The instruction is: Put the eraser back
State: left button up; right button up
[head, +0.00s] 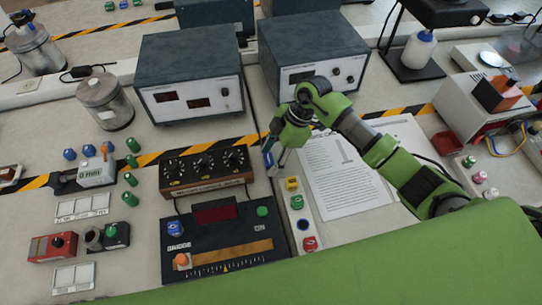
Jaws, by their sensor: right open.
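My right gripper (277,163) points down over the bench, left of a printed sheet (345,178). Its jaws are open. A small blue piece (268,159) shows right at its fingers; I cannot tell whether it is the eraser or whether the fingers touch it. Just below is a pale strip (296,263) bearing a yellow block (292,184) and several green, blue and red pieces in a row. No other thing can be surely told as the eraser. My left gripper is not in view.
A dark dial box (206,192) and a control panel (216,262) stand left of the strip. Two grey instrument boxes (195,102) (310,75) stand behind. A red open box (447,143) is at the right. Small knobs and a metal canister (104,103) crowd the left.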

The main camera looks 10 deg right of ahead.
jog(key=shift+r, duration=0.25)
jog(key=shift+w+d+r, duration=0.1)
jog(key=shift+d+r, duration=0.15)
jog(key=shift+r, duration=0.05)
jog(key=b+v, duration=0.2)
jog(key=v, duration=0.9)
jog(key=shift+r, duration=0.2)
